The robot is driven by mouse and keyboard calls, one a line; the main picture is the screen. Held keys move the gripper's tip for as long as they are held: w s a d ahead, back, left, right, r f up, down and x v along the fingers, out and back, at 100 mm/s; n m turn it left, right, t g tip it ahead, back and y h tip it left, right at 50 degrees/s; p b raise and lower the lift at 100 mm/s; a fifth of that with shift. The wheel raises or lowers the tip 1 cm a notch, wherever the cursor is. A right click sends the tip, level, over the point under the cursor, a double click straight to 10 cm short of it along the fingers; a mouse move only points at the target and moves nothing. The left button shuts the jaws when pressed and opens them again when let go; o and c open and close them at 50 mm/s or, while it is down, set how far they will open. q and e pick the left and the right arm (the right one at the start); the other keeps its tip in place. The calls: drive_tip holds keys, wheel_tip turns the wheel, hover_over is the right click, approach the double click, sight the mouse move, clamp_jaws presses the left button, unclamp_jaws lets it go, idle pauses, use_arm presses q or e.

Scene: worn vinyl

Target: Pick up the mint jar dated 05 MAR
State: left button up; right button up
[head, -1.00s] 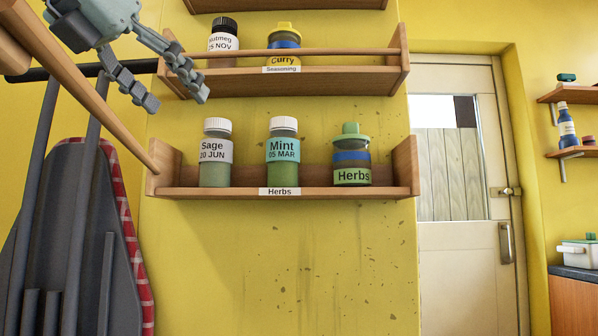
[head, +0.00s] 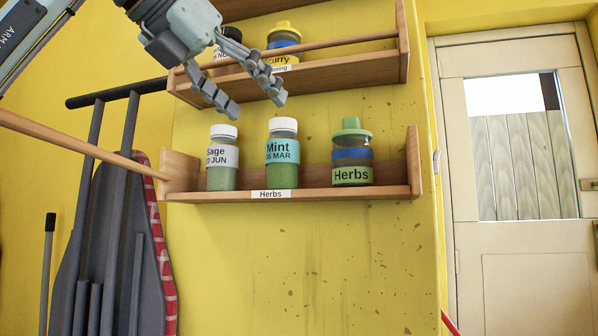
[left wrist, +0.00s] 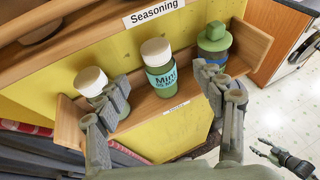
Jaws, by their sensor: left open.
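The mint jar (head: 283,152) has a white cap, green contents and a teal label reading Mint 05 MAR. It stands upright in the middle of the lower shelf (head: 340,194), tagged Herbs; the left wrist view also shows it (left wrist: 161,75). My left gripper (head: 256,108) is open and empty, above and in front of the shelf, with its fingers pointing down. In the left wrist view its fingers (left wrist: 158,95) spread to either side of the mint jar, apart from it. My right gripper (left wrist: 258,148) shows low at the right there, open and empty.
The sage jar (head: 222,158) stands left of the mint jar, and the green-lidded herbs jar (head: 352,152) stands right. An upper shelf (head: 340,72) holds a curry jar (head: 283,36). A wooden rod (head: 80,147) reaches left from the lower shelf's end. An ironing board (head: 110,240) leans below.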

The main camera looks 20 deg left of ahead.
sight(272, 124)
use_arm(q)
drive_tip(key=x, duration=0.7)
drive_tip(key=shift+w+a+f, duration=0.1)
drive_tip(key=shift+w+f, duration=0.1)
drive_tip(key=shift+w, duration=0.2)
use_arm(e)
drive_tip(key=shift+s+d+f+g+h, duration=0.15)
drive_tip(key=shift+s+d+f+g, duration=0.1)
drive_tip(key=shift+s+d, duration=0.2)
drive_tip(key=shift+s+d+f+g+h, duration=0.15)
drive_tip(key=shift+s+d+f+g, duration=0.15)
drive_tip(key=shift+s, duration=0.15)
use_arm(q)
drive_tip(key=shift+c, duration=0.4)
clamp_jaws()
drive_tip(key=shift+r, duration=0.1)
